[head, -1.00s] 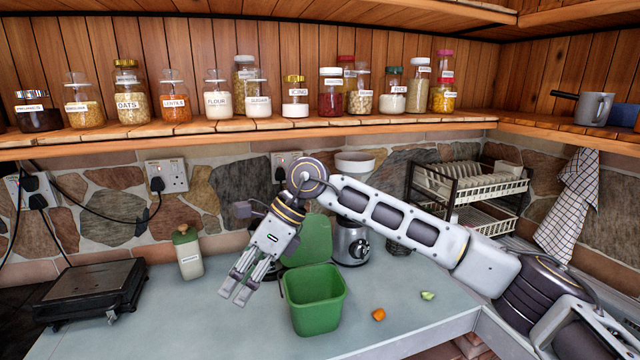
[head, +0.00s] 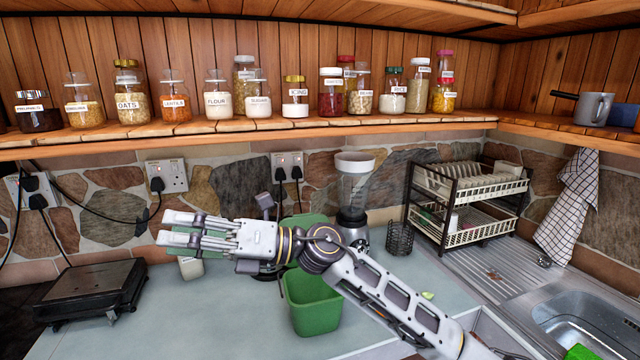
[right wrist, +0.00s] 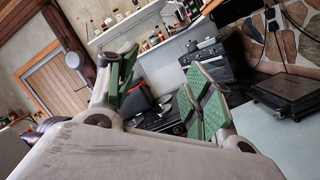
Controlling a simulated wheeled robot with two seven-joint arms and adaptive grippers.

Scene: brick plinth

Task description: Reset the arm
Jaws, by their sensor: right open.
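My right arm comes in from the lower right in the head view. Its gripper (head: 178,229) points left above the counter, in front of the lidded jar (head: 191,267), which it partly hides. In the right wrist view the green-padded fingers (right wrist: 160,105) stand apart with nothing between them. My left gripper does not show.
A green bin (head: 314,308) stands on the counter (head: 220,320) below my right forearm. A blender (head: 353,195) and dish rack (head: 470,205) stand behind. A black-topped scale or grill (head: 85,290) is at left, a sink (head: 585,320) at right. Jars line the shelf (head: 200,136).

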